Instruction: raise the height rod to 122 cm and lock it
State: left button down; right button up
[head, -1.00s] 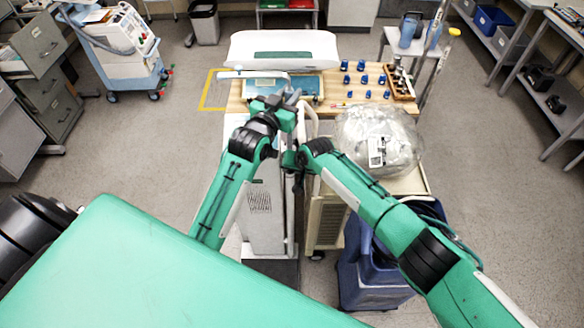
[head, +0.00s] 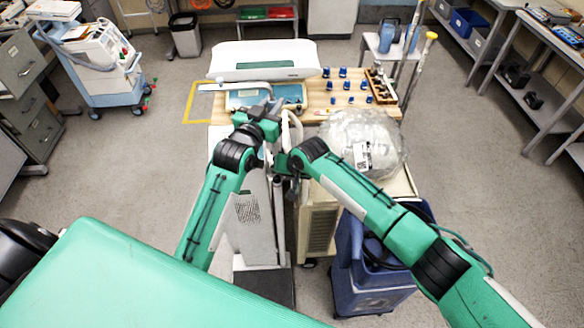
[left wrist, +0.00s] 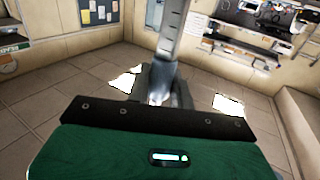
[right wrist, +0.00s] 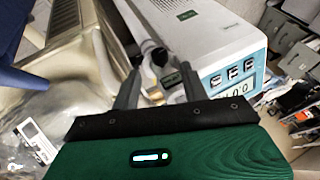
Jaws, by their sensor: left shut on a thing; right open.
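The pale scale column (head: 250,205) stands in the middle of the head view, with the narrow grey height rod (head: 280,205) along its right side. My left gripper (head: 268,112) is shut at the rod's upper part. In the left wrist view the silver rod with scale marks (left wrist: 172,32) rises from between its fingers. My right gripper (head: 287,160) is lower, beside the rod. In the right wrist view its fingers (right wrist: 160,92) are apart around a small pale fitting (right wrist: 154,76), and I cannot tell whether they touch it. The rod's height reading and lock state are not legible.
A white scale tray (head: 265,60) and wooden tabletop with blue knobs (head: 345,85) lie behind. A clear plastic bag (head: 360,140) is right of the grippers, above a blue bin (head: 365,265). A digital display (right wrist: 238,108) shows in the right wrist view. Open floor lies left.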

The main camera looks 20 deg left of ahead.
aim_at(278, 178)
jog(key=v, duration=0.6)
jog(key=shift+d+r, duration=0.2)
jog(key=shift+r, duration=0.1)
jog(key=shift+s, duration=0.1)
jog(key=a+f+m, duration=0.1)
jog(key=f+m, duration=0.2)
jog(key=m, duration=0.9)
jog(key=w+a+f+m, duration=0.1)
jog(key=a+f+m, duration=0.1)
jog(key=m, duration=1)
jog(key=w+a+f+m, duration=0.1)
jog(key=f+m, duration=0.4)
jog(key=m, duration=0.7)
jog(key=shift+w+a+f, duration=0.1)
jog(key=shift+w+a, duration=0.15)
jog(key=shift+a, duration=0.5)
